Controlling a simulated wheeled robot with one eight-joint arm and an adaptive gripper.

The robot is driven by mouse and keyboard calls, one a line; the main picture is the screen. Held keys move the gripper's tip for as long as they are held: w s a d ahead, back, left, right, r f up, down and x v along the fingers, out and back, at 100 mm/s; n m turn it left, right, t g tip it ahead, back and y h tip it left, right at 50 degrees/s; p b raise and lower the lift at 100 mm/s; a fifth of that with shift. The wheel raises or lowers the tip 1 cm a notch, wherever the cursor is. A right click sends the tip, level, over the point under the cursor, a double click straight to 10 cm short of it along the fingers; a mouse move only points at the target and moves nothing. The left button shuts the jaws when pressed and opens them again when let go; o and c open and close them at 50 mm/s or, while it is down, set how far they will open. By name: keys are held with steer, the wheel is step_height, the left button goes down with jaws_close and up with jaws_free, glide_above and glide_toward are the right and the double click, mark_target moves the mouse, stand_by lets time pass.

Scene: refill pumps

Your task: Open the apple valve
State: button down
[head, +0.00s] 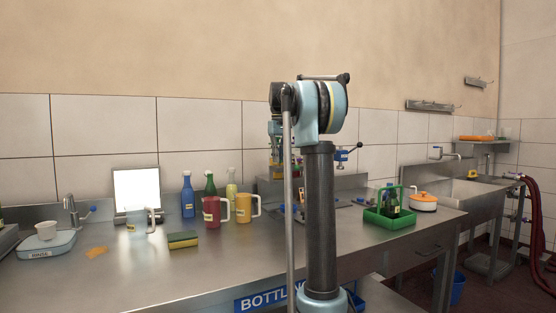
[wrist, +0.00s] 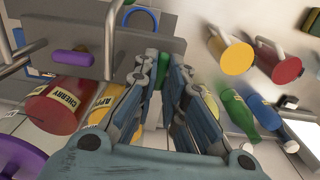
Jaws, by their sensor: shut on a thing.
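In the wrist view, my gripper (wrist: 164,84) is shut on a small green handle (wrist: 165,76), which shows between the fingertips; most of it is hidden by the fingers. A yellow container (wrist: 103,101) with a label starting "APP" lies just left of the fingers, partly covered by them. A red container (wrist: 52,103) labelled CHERRY is left of it. A bar with a purple grip (wrist: 72,57) is further left. In the head view, my gripper (head: 276,145) is at the steel pump stand, largely hidden behind my arm, so the valve itself cannot be made out there.
On the steel counter (head: 120,287) stand a red mug (head: 213,211), a yellow mug (head: 244,209), a blue bottle (head: 187,197), a green bottle (head: 210,184) and a sponge (head: 183,240). A green crate (head: 376,218) and a white pot (head: 422,205) are at the right.

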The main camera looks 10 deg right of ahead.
steer(key=shift+w+n, duration=0.1)
steer(key=shift+n, duration=0.3)
steer(key=c, duration=1.7)
jaws_free()
steer(key=shift+o, duration=0.2)
steer(key=shift+r, duration=0.1)
step_height(320, 180, up, 12)
steer(key=shift+f, duration=0.2)
